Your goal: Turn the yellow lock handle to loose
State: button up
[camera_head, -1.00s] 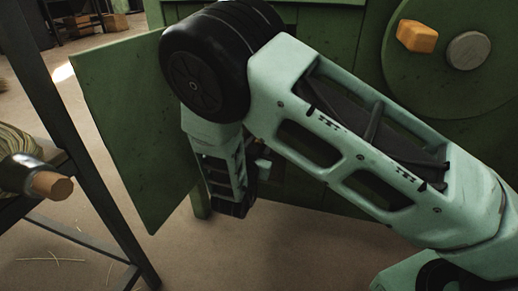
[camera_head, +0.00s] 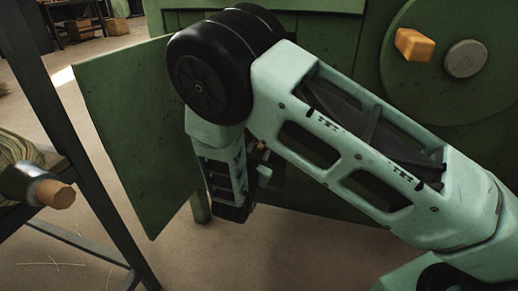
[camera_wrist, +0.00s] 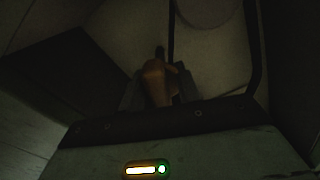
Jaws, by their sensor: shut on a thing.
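In the wrist view, the yellow lock handle (camera_wrist: 154,72) looks orange-brown in dim light and sits between the fingers of my gripper (camera_wrist: 158,88). The gripper is shut on it. A thin dark bar runs upward behind the handle. In the head view my arm hides most of the gripper and handle, low in front of the green machine. The handle's exact turn angle is hard to tell.
The green machine (camera_head: 330,170) fills the back, with a disc (camera_head: 430,90) bearing an orange block (camera_head: 413,44) and a grey knob (camera_head: 466,58). A green panel (camera_head: 130,130) stands left of my arm. A dark-framed stand (camera_head: 75,120) is further left.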

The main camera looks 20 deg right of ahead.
jog(key=m, duration=0.3)
jog(key=shift+m+p, duration=0.3)
jog(key=shift+p, duration=0.05)
jog(key=m, duration=0.3)
jog(key=shift+s+m, duration=0.1)
jog(key=shift+m, duration=0.3)
jog(key=m, duration=0.3)
jog(key=shift+f, duration=0.1)
jog(key=shift+m+b, duration=0.45)
jog(key=shift+m, duration=1.25)
jog(key=o, duration=0.6)
jog(key=shift+a, duration=0.1)
jog(key=p+v, duration=0.7)
jog(key=v, duration=1)
jog(key=shift+s, duration=0.15)
